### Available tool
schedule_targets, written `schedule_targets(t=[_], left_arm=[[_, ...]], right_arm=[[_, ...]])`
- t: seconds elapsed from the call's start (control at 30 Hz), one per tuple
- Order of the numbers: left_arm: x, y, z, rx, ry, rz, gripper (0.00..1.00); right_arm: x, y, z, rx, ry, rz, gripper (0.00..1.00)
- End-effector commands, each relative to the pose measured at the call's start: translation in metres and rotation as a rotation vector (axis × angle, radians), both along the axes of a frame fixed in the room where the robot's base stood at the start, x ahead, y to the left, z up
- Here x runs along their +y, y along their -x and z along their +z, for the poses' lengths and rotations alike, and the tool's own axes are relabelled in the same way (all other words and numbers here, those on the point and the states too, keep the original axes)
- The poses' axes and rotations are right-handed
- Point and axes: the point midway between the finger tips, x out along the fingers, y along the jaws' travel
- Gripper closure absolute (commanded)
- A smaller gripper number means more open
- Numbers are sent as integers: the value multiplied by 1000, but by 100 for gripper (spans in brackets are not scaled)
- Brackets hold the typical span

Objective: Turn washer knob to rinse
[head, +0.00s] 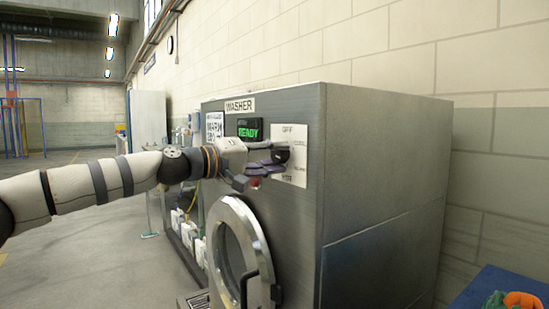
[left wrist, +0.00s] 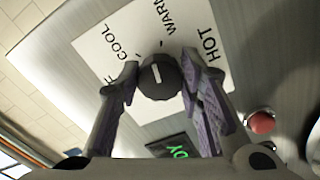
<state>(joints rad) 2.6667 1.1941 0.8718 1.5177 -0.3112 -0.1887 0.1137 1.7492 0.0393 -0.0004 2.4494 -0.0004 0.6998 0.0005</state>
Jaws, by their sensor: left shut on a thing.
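The washer (head: 385,190) is a grey metal machine with a white dial plate (head: 290,178) on its front. In the left wrist view the plate reads COOL, WARM and HOT, with another label partly hidden; I see no legible RINSE label. The round black knob (left wrist: 163,82) sits on this plate. Its white mark runs nearly upright in that view, its top end towards the gap between COOL and WARM. My left gripper (left wrist: 160,68) is shut on the knob, one purple-padded finger on each side. In the head view it reaches the plate from the left (head: 274,157). My right gripper is not in view.
A red button (left wrist: 262,122) is beside my left gripper's finger. A green-lit display (head: 250,132) is left of the dial plate. The round door (head: 217,215) is below. A blue surface (head: 480,291) with orange and green items is at the lower right. Open floor (head: 95,245) lies left.

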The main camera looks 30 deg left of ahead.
Motion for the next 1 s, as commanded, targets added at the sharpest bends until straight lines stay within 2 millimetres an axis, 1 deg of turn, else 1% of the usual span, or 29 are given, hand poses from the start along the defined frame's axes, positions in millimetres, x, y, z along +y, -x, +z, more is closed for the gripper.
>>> schedule_targets(t=[1.0], left_arm=[[4, -2, -2, -371, -889, 4, 94]], right_arm=[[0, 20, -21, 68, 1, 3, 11]])
